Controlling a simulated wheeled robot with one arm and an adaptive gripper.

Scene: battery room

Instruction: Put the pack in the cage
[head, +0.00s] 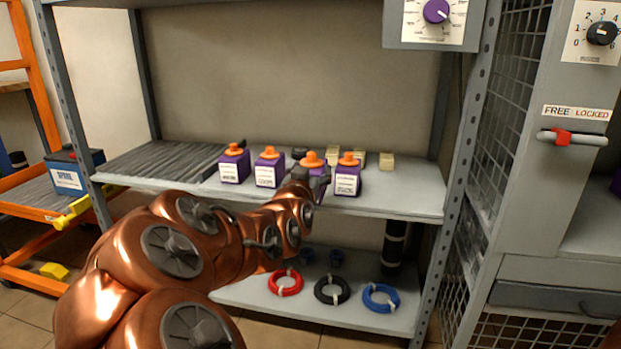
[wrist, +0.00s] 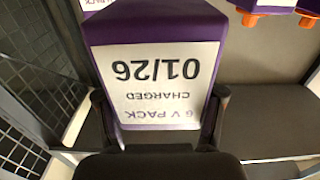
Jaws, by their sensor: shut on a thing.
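A purple pack with an orange top (head: 313,161) is on or just over the middle shelf. Its white label (wrist: 160,80) reads "6 V PACK CHARGED 01/26", upside down in the wrist view. My gripper (head: 308,182) is shut on this pack, with a dark finger at each side of it. I cannot tell whether it touches the shelf. Similar packs stand to its left (head: 234,163), (head: 267,168) and right (head: 347,175). The cage's grey wire mesh (head: 515,95) is right of the shelf; mesh also shows in the wrist view (wrist: 30,60).
A grey bar handle with a red piece (head: 562,137) sits under a "FREE LOCKED" sign (head: 577,113) on the right-hand panel. A grey shelf post (head: 462,165) stands between shelf and mesh. Pale blocks (head: 386,161) lie behind the packs. The shelf's right end (head: 415,192) is clear.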

